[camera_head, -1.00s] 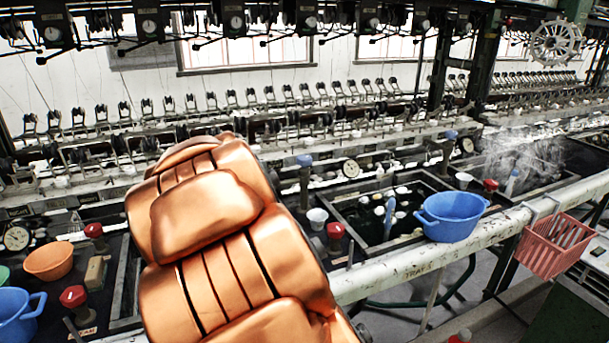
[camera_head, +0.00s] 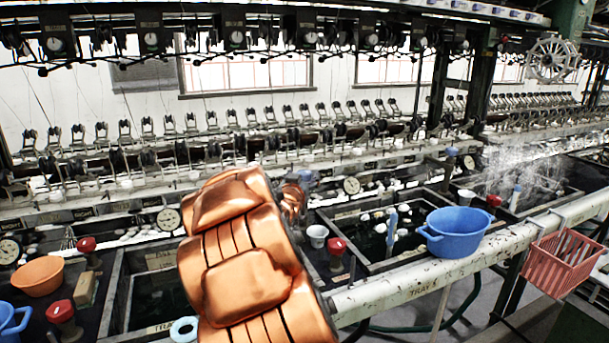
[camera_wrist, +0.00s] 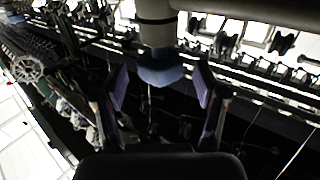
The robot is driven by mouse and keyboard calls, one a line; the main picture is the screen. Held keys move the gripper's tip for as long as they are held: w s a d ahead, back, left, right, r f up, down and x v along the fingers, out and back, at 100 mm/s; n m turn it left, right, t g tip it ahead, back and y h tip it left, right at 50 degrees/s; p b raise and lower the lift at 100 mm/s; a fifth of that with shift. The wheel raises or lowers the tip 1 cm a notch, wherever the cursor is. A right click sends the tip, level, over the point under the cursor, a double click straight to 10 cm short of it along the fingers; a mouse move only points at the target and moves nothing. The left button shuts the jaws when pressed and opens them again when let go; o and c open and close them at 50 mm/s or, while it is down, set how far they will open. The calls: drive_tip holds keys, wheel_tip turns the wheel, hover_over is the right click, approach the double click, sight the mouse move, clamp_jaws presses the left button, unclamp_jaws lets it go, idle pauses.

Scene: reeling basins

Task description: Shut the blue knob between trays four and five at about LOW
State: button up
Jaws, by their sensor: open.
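In the wrist view a blue knob (camera_wrist: 162,68) on a pale stem shows between the two fingers of my gripper (camera_wrist: 160,92). The fingers are spread apart, one on each side of it, with visible gaps. I cannot tell the knob's setting, and no LOW mark can be read. In the head view my fingers are hidden behind the arm. Another blue knob (camera_head: 452,152) stands farther right.
Red knobs (camera_head: 336,246) stand along the near bench. A blue basin (camera_head: 455,232) rests on the white front rail (camera_head: 390,291). A dark tray with white floats (camera_head: 378,216) lies behind it. A pink basket (camera_head: 560,260) hangs at the right. An orange bowl (camera_head: 38,276) sits at the left.

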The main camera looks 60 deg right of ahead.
drive_tip(key=shift+x, duration=1.15)
drive_tip(key=shift+d, duration=0.1)
drive_tip(key=c, duration=1.1)
drive_tip(key=shift+c, duration=0.3)
drive_tip(key=p, duration=0.3)
drive_tip(key=shift+r+m+g, duration=0.1)
drive_tip(key=shift+m+g, duration=0.2)
drive_tip(key=shift+g, duration=0.1)
drive_tip(key=m+g+p, duration=0.1)
drive_tip(key=g+p, duration=0.1)
drive_tip(key=p, duration=0.3)
drive_tip(key=shift+w+r+m+g+h+p, duration=0.1)
drive_tip(key=shift+m+g+h+p, duration=0.25)
drive_tip(key=shift+m+g+h, duration=0.05)
drive_tip(key=m+g+p, duration=0.3)
drive_tip(key=g+p, duration=0.2)
drive_tip(key=p, duration=0.2)
drive_tip(key=shift+s+f+m+g+p, duration=0.1)
drive_tip(key=shift+f+m+g+p, duration=0.05)
drive_tip(key=shift+m+g+p, duration=0.6)
drive_tip(key=shift+s+f+m+g+p, duration=0.15)
drive_tip(key=shift+m+g+p, duration=0.3)
drive_tip(key=shift+g+p, duration=0.45)
drive_tip(key=shift+g+y, duration=0.3)
drive_tip(key=shift+g, duration=0.05)
